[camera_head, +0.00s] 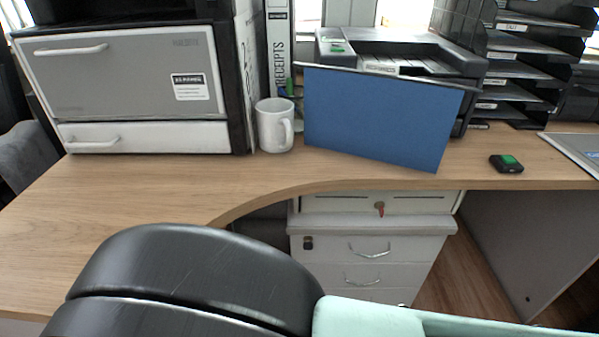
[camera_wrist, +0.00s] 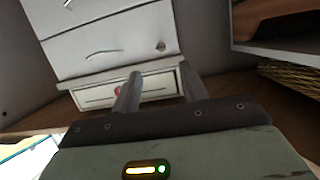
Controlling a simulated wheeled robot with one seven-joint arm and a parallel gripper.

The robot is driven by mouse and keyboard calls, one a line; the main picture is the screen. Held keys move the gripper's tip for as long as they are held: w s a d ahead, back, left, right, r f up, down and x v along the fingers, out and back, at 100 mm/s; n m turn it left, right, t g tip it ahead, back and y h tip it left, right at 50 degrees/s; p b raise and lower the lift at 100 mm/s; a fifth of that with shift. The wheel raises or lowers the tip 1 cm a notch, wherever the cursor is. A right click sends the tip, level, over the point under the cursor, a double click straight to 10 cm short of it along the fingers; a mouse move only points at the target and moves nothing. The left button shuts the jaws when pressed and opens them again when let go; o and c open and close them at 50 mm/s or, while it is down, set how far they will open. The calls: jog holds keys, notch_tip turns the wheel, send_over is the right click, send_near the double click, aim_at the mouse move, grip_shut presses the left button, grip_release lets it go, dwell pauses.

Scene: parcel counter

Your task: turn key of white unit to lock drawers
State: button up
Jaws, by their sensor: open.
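The white unit (camera_head: 428,251) stands under the desk, its drawers stacked with bow handles. A small dark fitting (camera_head: 308,243), perhaps a lock with a key, is at the upper left of its front. It shows small and round in the upside-down wrist view (camera_wrist: 161,47); its turn is too small to tell. Above the unit is a shallow white drawer front (camera_head: 330,203) with a red key (camera_head: 380,209). In the wrist view that red key (camera_wrist: 118,90) is partly behind a finger. My gripper (camera_wrist: 160,78) is open and empty, facing the fronts; the head view does not show it.
The wooden desk top (camera_head: 150,185) overhangs the unit. On it are a white mug (camera_head: 274,128), a blue folder (camera_head: 380,117), a grey cabinet (camera_head: 130,75), a printer (camera_head: 450,60) and a small black device (camera_head: 506,163). A wicker basket (camera_wrist: 290,77) is at the wrist view's right.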

jog(key=f+t+b, duration=0.1)
jog(key=f+t, duration=0.1)
jog(key=t+b, duration=0.1)
jog(key=b, duration=0.4)
send_near(308, 245)
jog(key=w, duration=0.7)
jog(key=shift+w+d+f, duration=0.2)
jog(key=shift+d, duration=0.05)
jog(key=shift+c, duration=0.3)
jog(key=shift+n, duration=0.3)
grip_shut()
